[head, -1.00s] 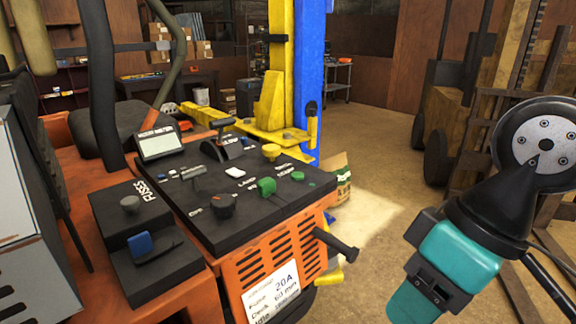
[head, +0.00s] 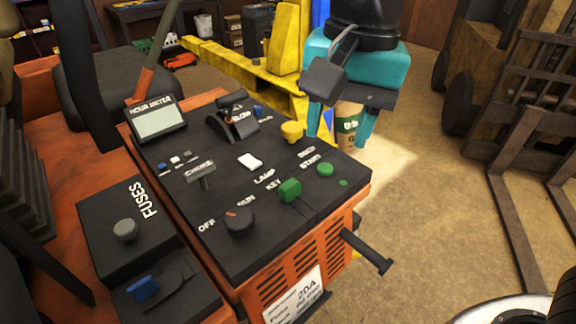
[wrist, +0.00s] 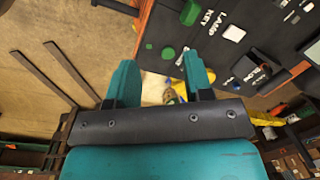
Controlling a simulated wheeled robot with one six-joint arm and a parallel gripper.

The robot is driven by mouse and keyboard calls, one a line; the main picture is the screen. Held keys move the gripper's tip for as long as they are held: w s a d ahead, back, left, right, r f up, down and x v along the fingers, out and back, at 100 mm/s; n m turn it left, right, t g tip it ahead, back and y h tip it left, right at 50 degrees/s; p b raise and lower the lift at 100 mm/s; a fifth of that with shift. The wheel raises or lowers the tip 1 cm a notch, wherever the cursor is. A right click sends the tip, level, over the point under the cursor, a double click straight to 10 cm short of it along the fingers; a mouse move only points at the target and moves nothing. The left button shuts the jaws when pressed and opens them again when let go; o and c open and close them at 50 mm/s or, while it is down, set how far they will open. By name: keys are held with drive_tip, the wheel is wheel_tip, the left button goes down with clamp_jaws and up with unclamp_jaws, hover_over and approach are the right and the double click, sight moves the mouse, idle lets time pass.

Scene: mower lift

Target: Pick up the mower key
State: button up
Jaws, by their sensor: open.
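The mower key (head: 290,190) is a green block standing in the black control panel (head: 222,240), beside the label KEY. It also shows near the top of the wrist view (wrist: 190,12). My teal gripper (head: 340,128) is open and empty, its fingers pointing down past the panel's far right corner. It is apart from the key, which lies nearer and to the left in the head view. In the wrist view my fingers (wrist: 160,72) have floor and the panel's edge beyond them.
Near the key are a green START button (head: 325,169), a yellow knob (head: 292,131), a white switch (head: 250,161) and a black dial (head: 238,221). A black lever (head: 368,252) sticks out from the orange front. Open floor lies right of the mower.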

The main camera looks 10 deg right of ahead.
drive_tip(key=w+a+r+m+h+p, duration=0.1)
drive_tip(key=w+a+r+m+p, duration=0.1)
drive_tip(key=a+r+m, duration=0.3)
drive_tip(key=m+p, duration=0.2)
hover_over(290, 183)
drive_tip(key=f, duration=1.1)
drive_tip(key=shift+d, duration=0.25)
drive_tip(key=f+p, duration=0.1)
drive_tip(key=f, duration=0.1)
drive_tip(key=f+p, duration=0.1)
drive_tip(key=f, duration=0.2)
drive_tip(key=shift+a+f, duration=0.2)
drive_tip(key=shift+f, duration=0.1)
drive_tip(key=shift+c, duration=0.2)
clamp_jaws()
